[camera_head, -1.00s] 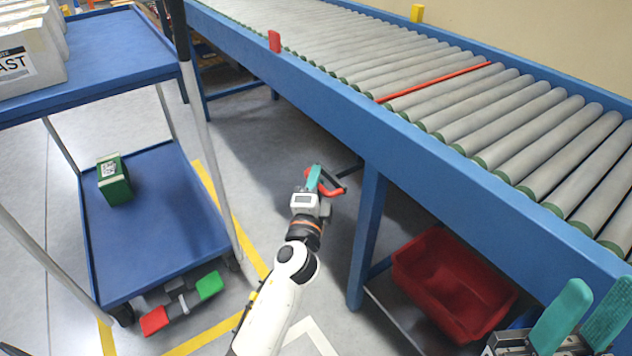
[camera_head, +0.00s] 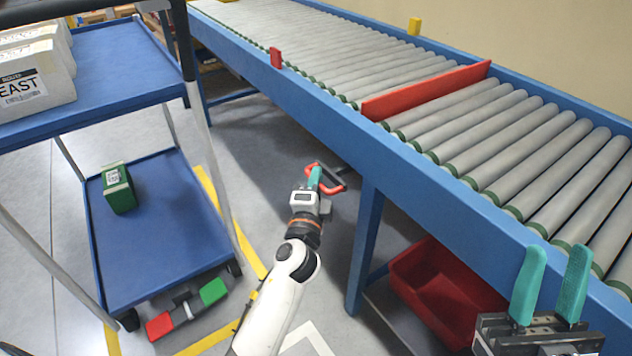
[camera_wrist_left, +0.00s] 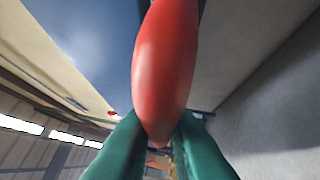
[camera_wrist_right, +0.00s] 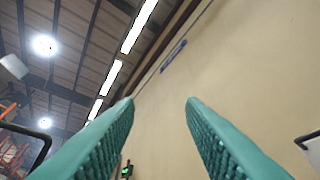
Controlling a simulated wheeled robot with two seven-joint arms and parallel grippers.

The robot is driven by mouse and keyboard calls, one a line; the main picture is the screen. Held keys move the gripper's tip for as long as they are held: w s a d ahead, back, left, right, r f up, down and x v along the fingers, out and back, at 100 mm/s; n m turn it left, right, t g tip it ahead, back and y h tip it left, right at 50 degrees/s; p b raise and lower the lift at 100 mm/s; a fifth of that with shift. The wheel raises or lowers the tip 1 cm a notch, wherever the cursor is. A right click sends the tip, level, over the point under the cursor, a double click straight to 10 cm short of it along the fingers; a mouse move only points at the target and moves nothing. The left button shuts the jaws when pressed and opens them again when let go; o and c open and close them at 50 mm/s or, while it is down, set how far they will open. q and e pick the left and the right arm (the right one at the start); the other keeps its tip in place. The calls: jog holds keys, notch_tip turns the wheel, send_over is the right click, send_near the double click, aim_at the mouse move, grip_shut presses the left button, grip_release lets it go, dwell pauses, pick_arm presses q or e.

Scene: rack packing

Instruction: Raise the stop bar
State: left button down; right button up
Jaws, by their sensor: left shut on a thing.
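The red stop bar (camera_head: 425,90) stands up as a tall plate across the rollers of the conveyor (camera_head: 520,190). My left gripper (camera_head: 314,178) is below the conveyor's near side and is shut on a red handle (camera_head: 333,183). The handle also fills the middle of the left wrist view (camera_wrist_left: 165,65), between the green fingers. My right gripper (camera_head: 548,285) is at the lower right, in front of the conveyor's near rail, with its two green fingers apart. In the right wrist view the space between its fingers (camera_wrist_right: 160,125) is empty.
A blue two-shelf cart (camera_head: 160,235) stands at the left, with white boxes (camera_head: 35,75) on top and a green box (camera_head: 118,187) below. A red and green pedal (camera_head: 187,308) lies at its foot. A red bin (camera_head: 440,285) sits under the conveyor. The rollers hold no boxes.

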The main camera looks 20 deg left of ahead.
pick_arm(q)
jog(key=shift+r+p, duration=0.5)
jog(key=shift+r, duration=0.3)
pick_arm(e)
jog(key=shift+w+a+f+g+h, duration=0.15)
jog(key=shift+w+f+g+h, duration=0.1)
jog(key=shift+w+f+g, duration=0.4)
jog(key=shift+w+a+f+g+h, duration=0.1)
jog(key=shift+w+f+g+h, duration=0.25)
jog(key=shift+w+g, duration=0.45)
jog(key=shift+w+a+f+g+h, duration=0.2)
jog(key=shift+w+f+g, duration=0.3)
jog(key=shift+w, duration=0.45)
pick_arm(q)
jog(key=c, duration=1.5)
grip_release()
jog(key=shift+r, duration=0.1)
jog(key=shift+o, duration=0.2)
jog(key=shift+s, duration=0.15)
